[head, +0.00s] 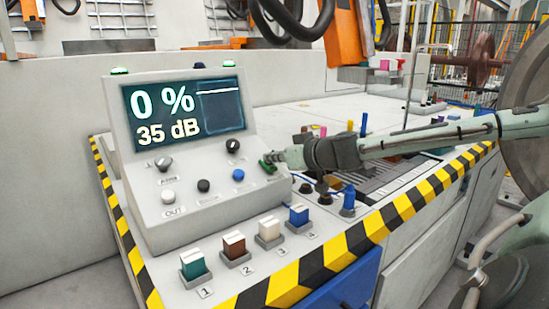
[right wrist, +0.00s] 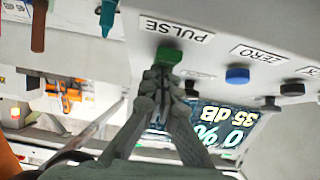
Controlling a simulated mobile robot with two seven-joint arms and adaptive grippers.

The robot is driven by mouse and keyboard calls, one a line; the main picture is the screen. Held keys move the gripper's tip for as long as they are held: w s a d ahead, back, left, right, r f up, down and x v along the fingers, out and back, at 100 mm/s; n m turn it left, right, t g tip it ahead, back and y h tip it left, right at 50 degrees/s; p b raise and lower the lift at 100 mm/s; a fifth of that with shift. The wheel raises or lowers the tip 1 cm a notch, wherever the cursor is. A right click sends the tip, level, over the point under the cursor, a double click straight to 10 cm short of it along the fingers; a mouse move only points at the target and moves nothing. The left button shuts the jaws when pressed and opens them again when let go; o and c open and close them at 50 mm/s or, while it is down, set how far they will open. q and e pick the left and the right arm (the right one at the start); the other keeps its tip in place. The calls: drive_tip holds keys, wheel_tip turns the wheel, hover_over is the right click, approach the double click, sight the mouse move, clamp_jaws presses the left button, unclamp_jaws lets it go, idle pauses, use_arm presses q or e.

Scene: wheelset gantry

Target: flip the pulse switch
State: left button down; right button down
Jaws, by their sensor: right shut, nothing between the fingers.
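The pulse switch is a green switch (head: 268,166) low on the right of the console's sloped face. In the right wrist view the green switch (right wrist: 169,55) sits under a PULSE label (right wrist: 175,30). My right gripper (head: 277,157) comes in from the right with its fingertips at the switch. In the right wrist view the closed fingers (right wrist: 161,73) point at the green switch and overlap its lower edge. They are shut with nothing between them. I cannot tell whether they touch the switch. My left gripper is not in view.
The console screen (head: 183,108) reads 0 % and 35 dB. A blue button (head: 238,175), a black knob (head: 233,145) and other controls are close by. Several coloured blocks (head: 233,243) stand in front. Pegs such as a blue one (head: 348,199) stand right of the console.

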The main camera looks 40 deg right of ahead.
drive_tip(key=shift+r+p, duration=0.7)
drive_tip(key=shift+r, duration=0.05)
